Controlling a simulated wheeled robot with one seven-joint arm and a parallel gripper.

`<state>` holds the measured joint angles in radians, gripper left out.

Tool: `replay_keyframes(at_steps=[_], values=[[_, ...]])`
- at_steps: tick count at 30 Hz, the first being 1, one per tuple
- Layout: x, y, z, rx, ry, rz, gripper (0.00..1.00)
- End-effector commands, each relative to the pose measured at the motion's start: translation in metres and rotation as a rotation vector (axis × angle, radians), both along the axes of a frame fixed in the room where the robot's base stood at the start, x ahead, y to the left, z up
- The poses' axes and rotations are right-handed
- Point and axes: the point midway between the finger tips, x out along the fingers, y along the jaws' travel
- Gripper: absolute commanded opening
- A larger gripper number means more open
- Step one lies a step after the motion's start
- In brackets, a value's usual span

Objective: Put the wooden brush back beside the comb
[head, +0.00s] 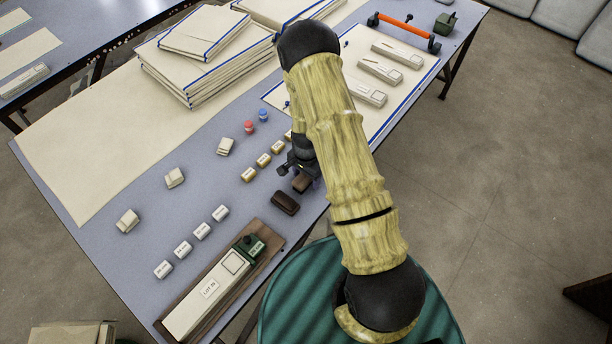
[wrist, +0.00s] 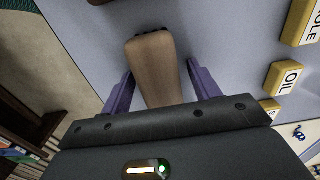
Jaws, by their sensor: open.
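In the wrist view a brown wooden piece (wrist: 154,62), which looks like the wooden brush, lies between the two purple fingers of my gripper (wrist: 162,80). The fingers are apart, one on each side of it, with a visible gap at least at the far end. In the head view my gripper (head: 301,173) is low over the table's near edge, and the brown piece (head: 302,184) shows partly under it. A darker brown block (head: 286,203) lies just beside it, to the lower left. I cannot tell whether this block is the comb; no comb teeth show.
Yellow-based labelled blocks (head: 263,160) stand in a row left of my gripper, one reading OIL (wrist: 287,78). White labelled blocks (head: 202,231) and a long LOT IN case on a wooden board (head: 265,232) lie nearer.

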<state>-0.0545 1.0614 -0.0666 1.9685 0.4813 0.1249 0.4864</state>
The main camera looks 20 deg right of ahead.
Motion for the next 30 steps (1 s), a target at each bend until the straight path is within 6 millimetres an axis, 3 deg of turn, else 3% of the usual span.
replay_keyframes(at_steps=[8,24,30], values=[[0.001,0.0,0.017,-0.001,-0.003,0.001,0.61],[0.001,0.001,0.104,0.0,-0.004,0.001,0.61],[0.0,0.0,0.121,0.001,-0.001,0.001,0.61]])
